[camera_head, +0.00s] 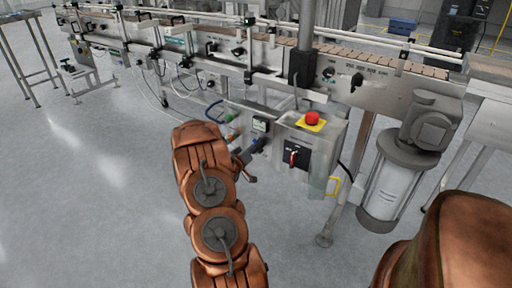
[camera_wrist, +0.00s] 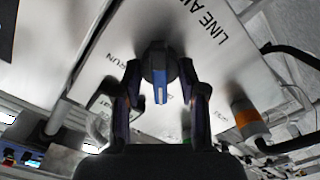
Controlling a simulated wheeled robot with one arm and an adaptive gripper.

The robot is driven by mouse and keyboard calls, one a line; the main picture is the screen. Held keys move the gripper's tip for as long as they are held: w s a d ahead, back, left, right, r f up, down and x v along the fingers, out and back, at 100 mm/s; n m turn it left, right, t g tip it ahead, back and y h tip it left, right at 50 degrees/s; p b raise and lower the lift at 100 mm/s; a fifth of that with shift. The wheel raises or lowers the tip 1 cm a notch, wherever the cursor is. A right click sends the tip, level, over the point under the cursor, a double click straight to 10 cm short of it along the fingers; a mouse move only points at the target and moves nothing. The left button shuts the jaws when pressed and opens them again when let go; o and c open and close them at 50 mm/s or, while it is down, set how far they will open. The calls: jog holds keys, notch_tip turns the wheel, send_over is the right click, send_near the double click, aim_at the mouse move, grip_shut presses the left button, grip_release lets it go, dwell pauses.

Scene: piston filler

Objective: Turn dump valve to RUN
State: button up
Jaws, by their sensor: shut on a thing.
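In the wrist view, the dump valve (camera_wrist: 159,88) is a dark round knob with a blue bar handle, on a light panel lettered "LINE AIR" and "RUN". The RUN lettering (camera_wrist: 119,61) is left of the knob. The blue bar points down in the picture, not towards that lettering. My gripper (camera_wrist: 160,68) has one finger on each side of the knob and is shut on it. The finger contact points are partly hidden. In the head view, my gripper (camera_head: 249,160) is at the left side of the grey control box, and the valve is largely hidden there.
The control box (camera_head: 327,137) carries a red emergency button (camera_head: 312,118) and a red-handled switch (camera_head: 293,158). A fitting with an orange band (camera_wrist: 248,119) and dark hoses are close right of my gripper. A conveyor (camera_head: 340,70) runs behind; floor at left is clear.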

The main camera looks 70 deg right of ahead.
jog(key=m+p, duration=0.1)
jog(key=m, duration=0.3)
jog(key=shift+m+p, duration=0.3)
jog(key=shift+p, duration=0.05)
jog(key=m, duration=0.4)
jog(key=shift+s+m, duration=0.1)
jog(key=shift+m, duration=0.2)
jog(key=m+b, duration=0.1)
jog(key=m, duration=0.4)
jog(key=shift+s, duration=0.1)
jog(key=shift+m+b, duration=0.95)
jog(key=shift+m, duration=0.75)
jog(key=o, duration=1.1)
